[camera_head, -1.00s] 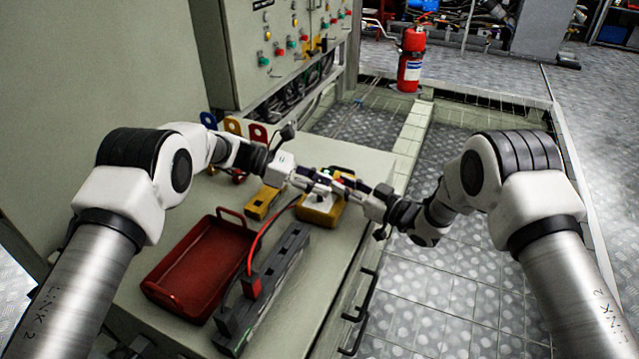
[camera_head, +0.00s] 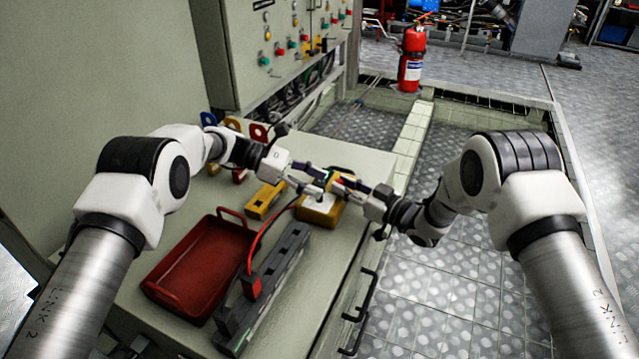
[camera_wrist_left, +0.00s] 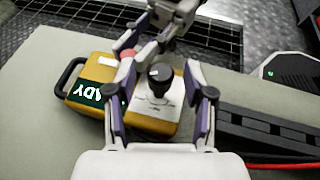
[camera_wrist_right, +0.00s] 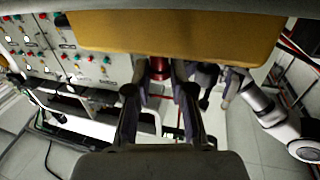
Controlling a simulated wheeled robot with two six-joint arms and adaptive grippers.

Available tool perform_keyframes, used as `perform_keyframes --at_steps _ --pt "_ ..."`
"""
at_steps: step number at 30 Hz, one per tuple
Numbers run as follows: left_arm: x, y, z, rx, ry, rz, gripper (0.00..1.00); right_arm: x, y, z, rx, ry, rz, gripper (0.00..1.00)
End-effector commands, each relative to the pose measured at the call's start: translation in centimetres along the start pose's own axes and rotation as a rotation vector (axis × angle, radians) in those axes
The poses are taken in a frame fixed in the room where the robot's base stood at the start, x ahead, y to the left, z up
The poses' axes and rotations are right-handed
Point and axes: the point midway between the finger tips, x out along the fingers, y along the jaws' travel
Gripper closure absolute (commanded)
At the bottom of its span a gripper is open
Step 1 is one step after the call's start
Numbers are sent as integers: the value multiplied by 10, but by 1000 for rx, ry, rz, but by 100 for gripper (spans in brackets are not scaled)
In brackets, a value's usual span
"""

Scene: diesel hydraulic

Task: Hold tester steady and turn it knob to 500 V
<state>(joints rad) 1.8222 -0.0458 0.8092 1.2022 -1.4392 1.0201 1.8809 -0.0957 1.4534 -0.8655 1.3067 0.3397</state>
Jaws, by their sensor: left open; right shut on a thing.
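The yellow tester (camera_head: 318,212) lies on the grey cabinet top. In the left wrist view the tester (camera_wrist_left: 92,72) shows a green screen (camera_wrist_left: 97,94) with partly covered lettering and a black knob (camera_wrist_left: 160,76) on a white plate. My left gripper (camera_head: 318,182) is open over the tester; in its wrist view its fingers (camera_wrist_left: 160,98) stand on both sides of the knob, apart from it.
A red tray (camera_head: 200,266), a grey block with a red plug and red cable (camera_head: 268,282), and a smaller yellow item (camera_head: 264,200) lie left of the tester. Coloured hooks stand behind. The control panel (camera_head: 285,40) rises at the back. The cabinet edge has black handles.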

Motion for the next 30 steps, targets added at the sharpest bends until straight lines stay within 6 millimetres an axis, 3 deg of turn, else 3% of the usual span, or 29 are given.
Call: perform_keyframes --at_steps 6,12,16,25,26,28,30 --pt "-56 1 0 0 -2 5 47 0 1 0 0 0 2 100" --pt "-96 0 0 1 0 1 47 0 1 0 0 0 2 100" --pt "-105 0 0 0 0 0 47 0 1 0 0 0 2 100" --pt "-105 0 0 -1 0 -1 47 0 1 0 0 1 3 100" --pt "-105 0 0 -1 0 -1 47 0 1 0 0 1 3 74" --pt "-105 0 0 0 0 -1 47 0 1 0 0 1 3 49" --pt "-105 0 0 0 0 -1 47 0 1 0 0 1 2 48"
